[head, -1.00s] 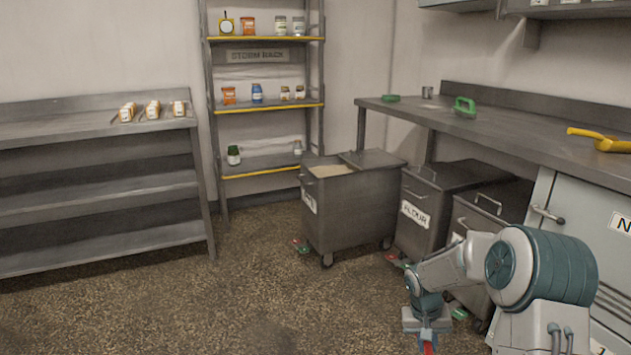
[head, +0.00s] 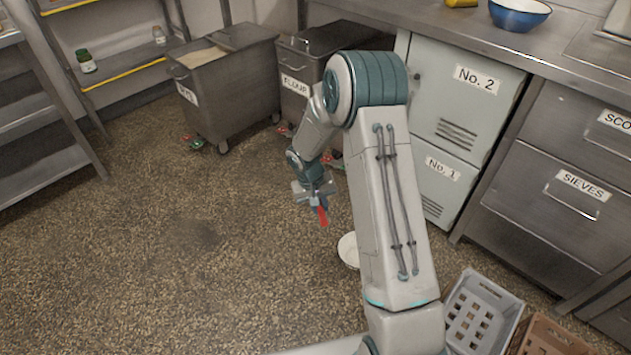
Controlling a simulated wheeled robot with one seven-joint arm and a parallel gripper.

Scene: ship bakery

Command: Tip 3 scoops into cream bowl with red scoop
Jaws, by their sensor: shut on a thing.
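My gripper (head: 311,192) hangs low over the open floor, left of my arm's upper link. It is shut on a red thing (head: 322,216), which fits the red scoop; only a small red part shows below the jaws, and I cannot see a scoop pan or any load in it. A pale cream, round thing (head: 347,250) shows low, below and right of the gripper, mostly hidden behind my arm. It may be the cream bowl; its inside is not clear.
A blue bowl (head: 520,15) stands on the steel counter. An open bin (head: 222,105) with pale contents and a FLOUR bin (head: 297,100) stand at the back. A grey crate (head: 482,312) and a brown crate (head: 548,338) lie at bottom right. The floor at left is clear.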

